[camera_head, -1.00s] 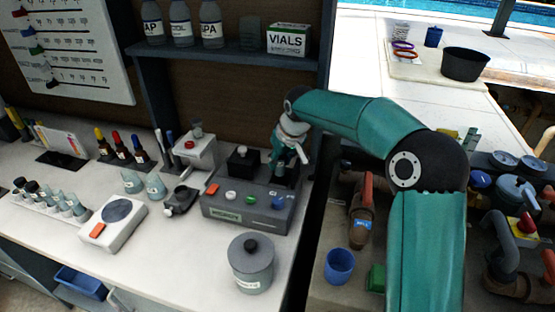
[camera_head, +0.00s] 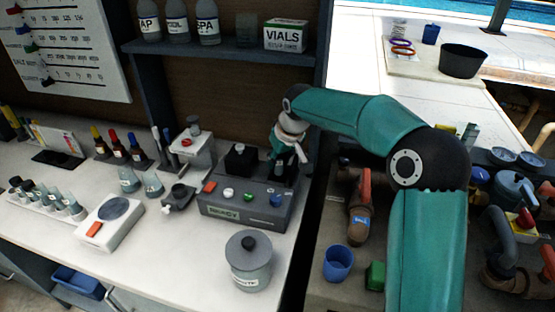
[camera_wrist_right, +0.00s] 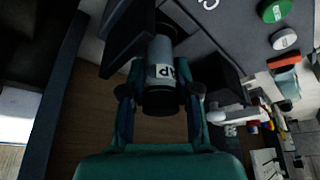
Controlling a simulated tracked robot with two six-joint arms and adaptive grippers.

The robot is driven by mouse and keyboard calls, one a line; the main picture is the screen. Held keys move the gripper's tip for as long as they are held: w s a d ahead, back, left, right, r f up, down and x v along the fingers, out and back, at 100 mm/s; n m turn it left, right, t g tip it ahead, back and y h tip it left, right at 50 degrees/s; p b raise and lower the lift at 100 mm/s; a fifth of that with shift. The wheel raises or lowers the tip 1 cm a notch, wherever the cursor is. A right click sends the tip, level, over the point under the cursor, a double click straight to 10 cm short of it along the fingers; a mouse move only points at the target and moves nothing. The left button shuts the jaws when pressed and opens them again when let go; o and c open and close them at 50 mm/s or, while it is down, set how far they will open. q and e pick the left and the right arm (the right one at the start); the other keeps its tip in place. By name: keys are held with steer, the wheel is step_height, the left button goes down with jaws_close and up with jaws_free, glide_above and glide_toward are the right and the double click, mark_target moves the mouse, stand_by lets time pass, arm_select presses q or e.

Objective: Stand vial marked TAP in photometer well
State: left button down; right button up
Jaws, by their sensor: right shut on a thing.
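The vial (camera_wrist_right: 163,50) is a pale cylinder with a black cap and a white label, on which only "AP" shows. My right gripper (camera_wrist_right: 160,96) is shut on it near the cap. The vial's far end meets a dark round opening on the photometer (camera_head: 245,207); how deep it sits I cannot tell. The photometer is a grey box with colored buttons, and its panel shows in the wrist view (camera_wrist_right: 243,35). In the head view my right gripper (camera_head: 285,163) is over the photometer's right rear, hiding most of the vial. My left gripper is out of view.
A lidded grey pot (camera_head: 249,262) stands in front of the photometer. A rack of several vials (camera_head: 47,200), a scale (camera_head: 107,221) and dropper bottles (camera_head: 118,148) are to the left. A shelf (camera_head: 220,52) overhangs behind. Pipework and a blue cup (camera_head: 338,263) are to the right.

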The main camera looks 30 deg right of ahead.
steer(key=shift+f, duration=0.2)
steer(key=shift+f+b, duration=0.75)
steer(key=shift+f, duration=0.1)
